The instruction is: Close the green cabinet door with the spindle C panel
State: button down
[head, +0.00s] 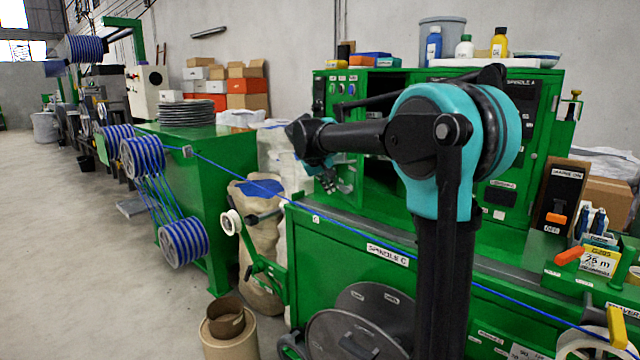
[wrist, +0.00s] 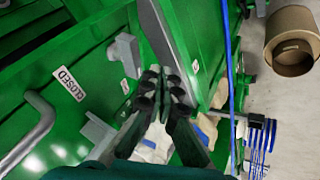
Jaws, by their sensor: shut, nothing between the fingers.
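My gripper (wrist: 165,78) is shut and empty in the wrist view, with its dark fingertips together. Green metal panels fill the left and middle of that view. One green panel carries a "CLOSED" label (wrist: 70,83), and a grey bar handle (wrist: 28,132) is at its left. The fingertips overlap a green panel edge; I cannot tell whether they touch it. In the head view, a "SPINDLE C" label (head: 388,255) is on the long green front panel (head: 345,240). The green cabinet (head: 378,185) behind my arm has a dark open compartment. My arm hides part of it.
A blue cable (head: 250,187) runs from the spools (head: 143,157) at left across the green front to the lower right. It also shows in the wrist view (wrist: 229,75). A brown cylinder (head: 228,340) stands on the floor. Bare floor lies at left.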

jog(key=shift+w+d, duration=0.25)
jog(key=shift+d, duration=0.5)
jog(key=w+d+n, duration=0.1)
jog(key=w+d, duration=0.2)
jog(key=d, duration=0.6)
jog(key=w+d+n+y, duration=0.1)
jog(key=w+d, duration=0.2)
jog(key=d, duration=0.6)
jog(key=shift+w+n+t+y, duration=0.3)
jog(key=shift+w+n+t, duration=0.05)
jog(key=shift+n+t, duration=0.05)
jog(key=shift+r, duration=0.1)
